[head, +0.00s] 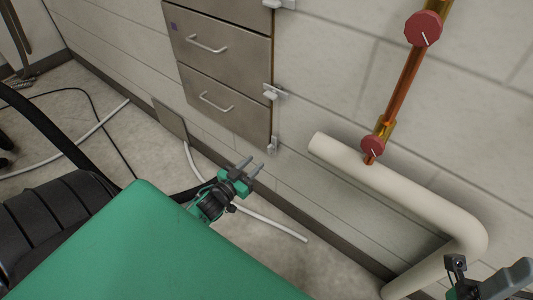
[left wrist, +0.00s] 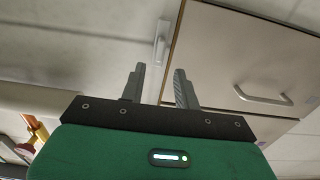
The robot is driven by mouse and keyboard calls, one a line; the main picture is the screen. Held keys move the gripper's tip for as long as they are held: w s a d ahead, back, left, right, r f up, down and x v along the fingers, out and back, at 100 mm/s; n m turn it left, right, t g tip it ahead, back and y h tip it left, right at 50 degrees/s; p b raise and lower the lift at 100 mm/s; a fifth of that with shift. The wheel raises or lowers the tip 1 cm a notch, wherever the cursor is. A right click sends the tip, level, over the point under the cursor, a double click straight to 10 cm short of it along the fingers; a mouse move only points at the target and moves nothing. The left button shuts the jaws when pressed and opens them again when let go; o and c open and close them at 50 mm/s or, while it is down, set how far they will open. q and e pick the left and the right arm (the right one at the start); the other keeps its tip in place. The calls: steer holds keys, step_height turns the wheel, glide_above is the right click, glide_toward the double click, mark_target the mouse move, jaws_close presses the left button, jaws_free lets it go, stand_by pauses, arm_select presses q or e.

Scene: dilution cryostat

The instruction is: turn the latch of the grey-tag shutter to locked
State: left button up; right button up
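Two metal shutter fronts with bar handles show in the head view, an upper one (head: 226,42) and a lower one (head: 228,98). The upper front has a small purple tag (head: 173,26); I cannot make out a grey tag. Small pale latches sit along their right edge: a middle latch (head: 271,92) and a lowest latch (head: 273,144). My left gripper (head: 252,165) is open and empty, just below the lowest latch. In the left wrist view, a latch (left wrist: 160,46) stands beyond and between the open fingertips (left wrist: 159,70), apart from them. Dark grey parts of my right arm show at the bottom right; its fingers are unclear.
A copper pipe (head: 402,82) with red knobs (head: 423,29) runs down the wall at right. A thick cream pipe (head: 400,192) stands out below it. Hoses (head: 270,225) and cables lie on the floor. The wall beside the lowest latch is clear.

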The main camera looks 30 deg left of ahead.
mark_target(268, 150)
arm_select(q)
steer(key=w, duration=0.2)
steer(key=w+b, duration=0.1)
steer(key=w, duration=0.4)
steer(key=shift+w+d+b, duration=0.3)
steer(key=shift+b, duration=0.05)
jaws_close()
